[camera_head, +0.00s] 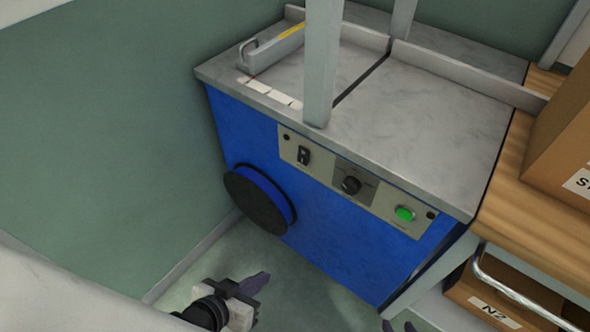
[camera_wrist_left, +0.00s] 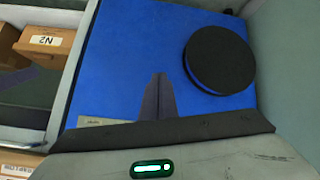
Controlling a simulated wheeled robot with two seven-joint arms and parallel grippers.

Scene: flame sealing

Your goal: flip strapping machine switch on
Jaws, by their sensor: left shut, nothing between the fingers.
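The strapping machine is a blue cabinet (camera_head: 330,240) with a grey top. On its beige front panel (camera_head: 381,198) sits a small black switch (camera_head: 304,155) at the left end; I cannot tell its position. A black knob (camera_head: 350,185) and a green button (camera_head: 404,214) are to its right. My left gripper (camera_head: 265,277) is low in front of the machine, below the black reel and apart from the switch. Its fingers (camera_wrist_left: 158,95) are shut and empty before the blue front in the left wrist view.
A round black reel (camera_head: 257,201) sticks out of the blue front; it also shows in the left wrist view (camera_wrist_left: 219,56). A wooden shelf with boxes (camera_head: 492,308) stands to the right. A green wall (camera_head: 100,130) is at the left.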

